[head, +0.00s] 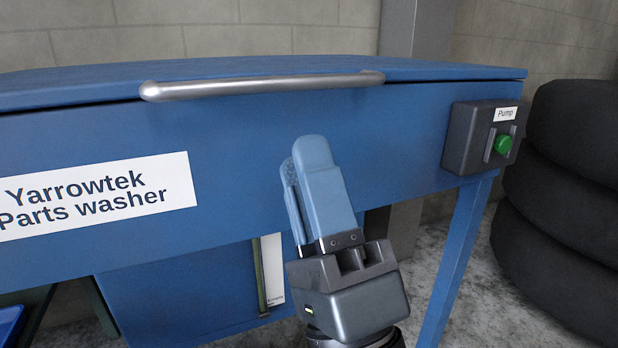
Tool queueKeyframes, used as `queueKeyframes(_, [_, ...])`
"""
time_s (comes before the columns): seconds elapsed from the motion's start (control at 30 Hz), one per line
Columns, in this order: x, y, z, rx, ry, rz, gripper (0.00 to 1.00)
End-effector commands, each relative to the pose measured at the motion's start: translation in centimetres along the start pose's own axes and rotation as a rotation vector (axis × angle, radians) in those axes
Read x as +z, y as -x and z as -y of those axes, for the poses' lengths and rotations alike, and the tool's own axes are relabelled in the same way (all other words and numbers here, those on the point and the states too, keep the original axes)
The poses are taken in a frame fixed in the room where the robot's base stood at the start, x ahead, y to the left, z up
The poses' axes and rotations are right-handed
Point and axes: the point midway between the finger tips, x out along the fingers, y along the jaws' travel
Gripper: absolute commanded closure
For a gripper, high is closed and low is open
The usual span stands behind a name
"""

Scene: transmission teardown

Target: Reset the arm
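My gripper (302,152) is in the middle of the head view, pointing up in front of the blue parts washer (240,135). Its two light blue fingers lie close together from this angle, one partly behind the other. Any gap between them is hard to judge, and I see nothing held. The gripper is below the washer's metal handle bar (262,86), apart from it in the picture.
The washer's lid (440,70) is down. A pump box (478,135) with a green button (503,145) is on the washer's right front. Stacked black tyres (575,200) stand at the right. A blue bin edge (10,325) shows at the lower left. Concrete floor shows below.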

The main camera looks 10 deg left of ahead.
Motion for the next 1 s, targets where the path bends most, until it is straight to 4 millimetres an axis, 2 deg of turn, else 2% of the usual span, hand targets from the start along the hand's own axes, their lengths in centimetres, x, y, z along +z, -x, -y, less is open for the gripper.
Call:
queueKeyframes(0.23, [-0.2, 0.4, -0.1, 0.007, 0.011, -0.012, 0.66])
queueKeyframes(0.37, [-1.2, 2.4, -0.6, 0.049, 0.075, -0.072, 0.66])
queueKeyframes(0.47, [-2.5, 5.3, -1.1, 0.114, 0.171, -0.143, 0.66])
queueKeyframes(0.73, [-5.3, 15.6, -2.0, 0.38, 0.492, -0.273, 0.66])
queueKeyframes(1.0, [-6.4, 26.8, -0.7, 0.709, 0.831, -0.252, 0.66])
